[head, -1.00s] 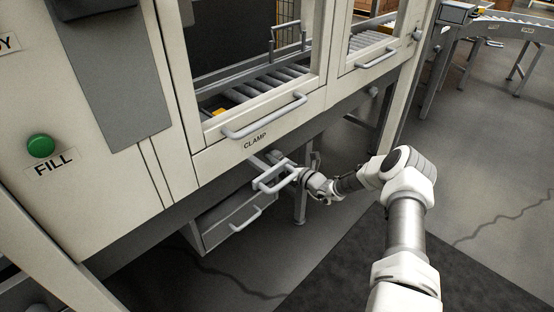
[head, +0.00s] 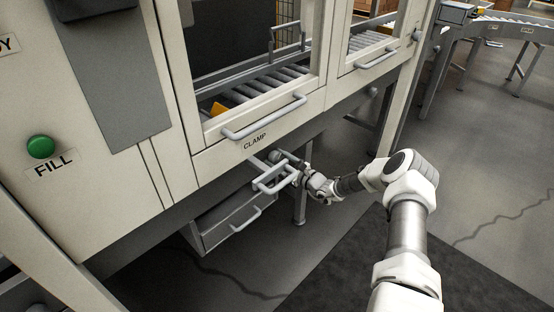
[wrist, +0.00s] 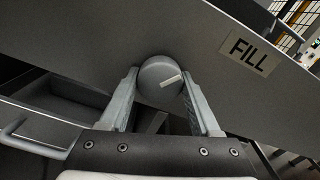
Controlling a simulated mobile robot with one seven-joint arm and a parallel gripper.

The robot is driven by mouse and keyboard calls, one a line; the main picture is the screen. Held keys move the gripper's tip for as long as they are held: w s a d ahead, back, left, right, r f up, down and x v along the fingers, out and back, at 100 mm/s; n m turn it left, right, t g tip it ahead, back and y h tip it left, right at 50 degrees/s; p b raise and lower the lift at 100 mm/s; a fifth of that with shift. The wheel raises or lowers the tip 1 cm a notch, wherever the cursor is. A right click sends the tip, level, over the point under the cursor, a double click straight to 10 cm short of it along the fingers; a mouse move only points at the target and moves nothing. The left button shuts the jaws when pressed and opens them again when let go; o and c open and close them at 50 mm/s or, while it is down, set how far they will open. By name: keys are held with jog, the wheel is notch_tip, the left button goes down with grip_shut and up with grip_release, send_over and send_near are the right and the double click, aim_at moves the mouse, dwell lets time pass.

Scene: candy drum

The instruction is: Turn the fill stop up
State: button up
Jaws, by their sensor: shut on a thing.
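The fill stop, a round grey knob (wrist: 158,92) with a white pointer line, is on a dark grey panel in the wrist view. Its line slants up to the right, toward the FILL label (wrist: 247,52). My gripper (wrist: 161,84) has one finger on each side of the knob and is shut on it. In the head view my gripper (head: 299,172) is low under the CLAMP label (head: 255,142), beside a grey bar handle (head: 276,178). The knob cannot be made out there.
A green button (head: 41,147) with its own FILL label (head: 55,164) is on the machine front at left. A grey drawer (head: 228,222) hangs below my gripper's left. A yellow piece (head: 218,108) lies by the rollers (head: 275,84) behind the window. Open floor lies to the right.

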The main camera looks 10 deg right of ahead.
jog(key=n, duration=0.3)
jog(key=shift+n, duration=0.3)
jog(key=shift+n+p, duration=0.3)
jog(key=shift+n, duration=1.6)
jog(key=o, duration=1.4)
jog(key=p+v, duration=0.3)
jog(key=v, duration=1.4)
jog(key=shift+s+d+r, duration=0.1)
jog(key=shift+s+d, duration=0.05)
jog(key=shift+d, duration=0.05)
